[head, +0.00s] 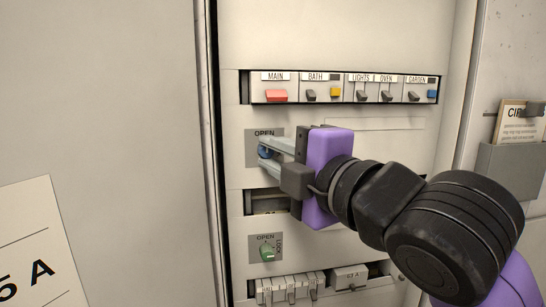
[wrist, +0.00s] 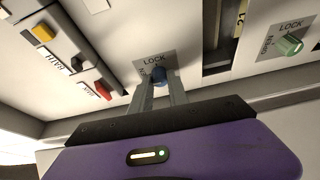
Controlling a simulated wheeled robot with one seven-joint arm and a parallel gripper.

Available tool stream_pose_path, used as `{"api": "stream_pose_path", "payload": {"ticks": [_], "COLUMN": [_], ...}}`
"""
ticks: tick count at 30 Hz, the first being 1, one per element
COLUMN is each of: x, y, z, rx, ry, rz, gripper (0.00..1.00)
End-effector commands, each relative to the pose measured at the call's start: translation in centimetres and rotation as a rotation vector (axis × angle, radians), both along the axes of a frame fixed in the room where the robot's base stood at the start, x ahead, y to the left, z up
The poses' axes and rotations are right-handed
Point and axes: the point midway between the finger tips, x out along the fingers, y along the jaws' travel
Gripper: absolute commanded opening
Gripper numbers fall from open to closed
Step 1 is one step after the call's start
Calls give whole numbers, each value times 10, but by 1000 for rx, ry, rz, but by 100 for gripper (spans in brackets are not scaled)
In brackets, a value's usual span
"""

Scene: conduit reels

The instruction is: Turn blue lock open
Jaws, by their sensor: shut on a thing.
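The blue lock (head: 264,152) is a small round knob on a grey plate (head: 252,134) marked OPEN, on the cream panel. In the wrist view the blue knob (wrist: 158,77) sits between my fingertips, and its plate (wrist: 153,62) reads LOCK, with OPEN partly hidden. My gripper (head: 266,149), with a purple body, reaches in from the right and is shut on the blue knob. It also shows in the wrist view (wrist: 158,84). My fingers hide part of the knob and plate, so which way the knob points cannot be told.
A green lock knob (head: 267,253) sits on a similar plate below. A row of breakers (head: 340,88) labelled MAIN, BATH, LIGHTS, OVEN and GARDEN runs above. More breakers (head: 290,287) line the bottom. A card holder (head: 513,165) hangs at right.

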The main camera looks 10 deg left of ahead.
Motion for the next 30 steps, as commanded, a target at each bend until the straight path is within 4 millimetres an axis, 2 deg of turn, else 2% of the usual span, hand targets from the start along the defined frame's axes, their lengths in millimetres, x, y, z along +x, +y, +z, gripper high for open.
{"api": "stream_pose_path", "payload": {"ticks": [20, 21, 23, 24, 30], "x": [0, 0, 0, 0, 0], "y": [1, 1, 1, 1, 0], "z": [-1, -1, -1, 0, 0], "rx": [-59, -58, -57, -57, -57], "ry": [-15, -14, -15, -15, -16], "rz": [1, 1, 1, 1, 1], "gripper": [0, 27, 38, 42, 42]}}
